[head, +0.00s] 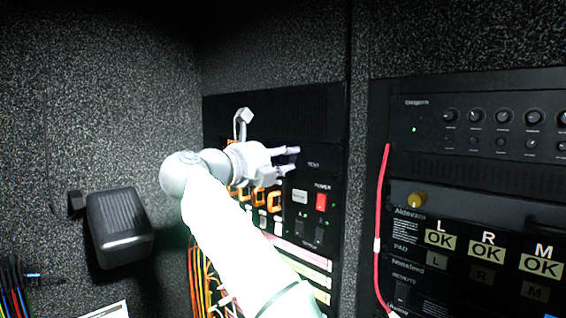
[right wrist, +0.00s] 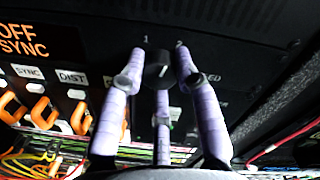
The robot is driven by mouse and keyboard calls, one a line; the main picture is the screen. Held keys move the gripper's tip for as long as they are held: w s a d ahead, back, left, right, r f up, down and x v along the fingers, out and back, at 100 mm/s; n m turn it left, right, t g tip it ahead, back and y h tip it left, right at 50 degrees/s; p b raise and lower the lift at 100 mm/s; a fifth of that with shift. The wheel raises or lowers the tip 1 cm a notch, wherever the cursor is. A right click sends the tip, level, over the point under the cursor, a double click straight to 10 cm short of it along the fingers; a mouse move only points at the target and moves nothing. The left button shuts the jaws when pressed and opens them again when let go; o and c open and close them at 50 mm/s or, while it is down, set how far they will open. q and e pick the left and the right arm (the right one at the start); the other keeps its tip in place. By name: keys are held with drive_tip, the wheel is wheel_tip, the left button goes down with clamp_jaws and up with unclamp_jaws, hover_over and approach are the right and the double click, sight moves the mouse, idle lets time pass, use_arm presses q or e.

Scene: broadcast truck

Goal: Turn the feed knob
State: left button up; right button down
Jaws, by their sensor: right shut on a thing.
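The feed knob (right wrist: 157,70) is a small dark knob on the black rack panel, with marks 1 and 2 above it. A label beside it is partly hidden by a finger; only its last letters show. My right gripper (right wrist: 157,62) has its purple-wrapped fingers closed around the knob, one on each side and one below. My left gripper is not in view.
The red power switch (head: 321,202) sits close below the fingers. Orange cable loops (head: 267,201) hang left of it. A black box (head: 120,226) is on the left wall.

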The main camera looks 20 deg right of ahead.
drive_tip(key=m+b, duration=0.1)
drive_tip(key=m, duration=0.3)
drive_tip(key=shift+f+m, duration=0.15)
drive_tip(key=shift+m, duration=0.25)
drive_tip(key=shift+w, duration=0.1)
drive_tip(key=c, duration=0.9)
unclamp_jaws()
drive_tip(key=v, duration=1.2)
drive_tip(key=shift+f, duration=0.25)
